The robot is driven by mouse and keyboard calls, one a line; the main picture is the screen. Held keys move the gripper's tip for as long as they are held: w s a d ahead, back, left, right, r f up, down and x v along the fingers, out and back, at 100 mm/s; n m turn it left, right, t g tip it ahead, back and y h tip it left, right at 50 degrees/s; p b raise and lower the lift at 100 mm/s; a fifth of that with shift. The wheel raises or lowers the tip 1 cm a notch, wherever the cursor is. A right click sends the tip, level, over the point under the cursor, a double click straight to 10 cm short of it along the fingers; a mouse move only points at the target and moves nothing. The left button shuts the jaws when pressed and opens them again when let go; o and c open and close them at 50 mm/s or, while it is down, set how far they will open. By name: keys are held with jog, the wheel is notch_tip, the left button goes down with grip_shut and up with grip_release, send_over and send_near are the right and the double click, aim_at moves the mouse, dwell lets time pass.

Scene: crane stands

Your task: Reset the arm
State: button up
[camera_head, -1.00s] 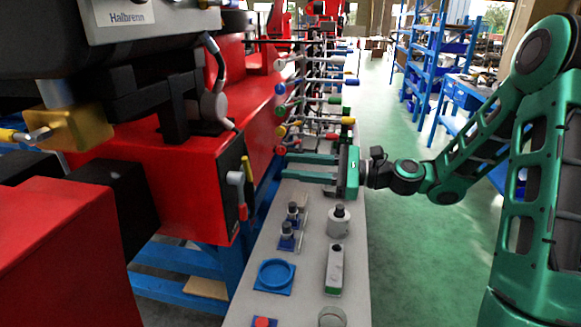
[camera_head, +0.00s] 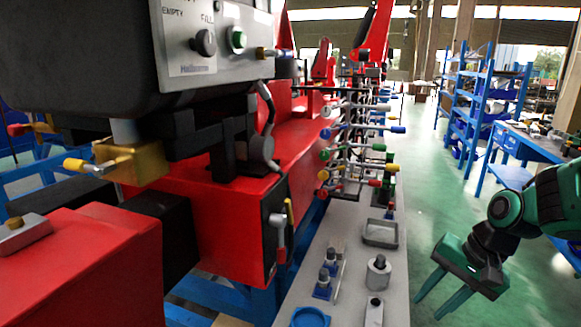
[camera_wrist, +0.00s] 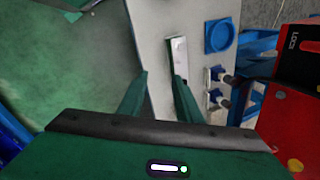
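My gripper (camera_head: 444,303) is at the right of the head view, off the right side of the grey bench (camera_head: 336,298). Its two green fingers point down and to the left, spread apart. In the wrist view my gripper (camera_wrist: 160,98) also shows its fingers apart with nothing between them, above the bench edge and the green floor. My green arm (camera_head: 545,205) enters from the right edge, bent downward to the gripper.
On the bench stand a grey cylinder (camera_head: 378,272), small blue-based parts (camera_head: 323,288), a grey tray (camera_head: 381,233) and a blue ring (camera_head: 310,317). The red crane stand (camera_head: 225,200) with coloured levers fills the left. Blue shelves (camera_head: 480,100) stand right. The green floor between is open.

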jog(key=s+d+r+g+h, duration=0.1)
jog(key=s+d+r, duration=0.1)
jog(key=s+d, duration=0.3)
jog(key=s+d+r+n+g+h, duration=0.1)
jog(key=s+d, duration=0.4)
jog(key=s, duration=0.7)
jog(key=shift+s+d+r+h, duration=0.2)
jog(key=shift+d+r+h, duration=0.1)
jog(key=shift+r+h, duration=0.25)
jog(key=shift+w+f, duration=0.25)
jog(key=shift+w, duration=0.4)
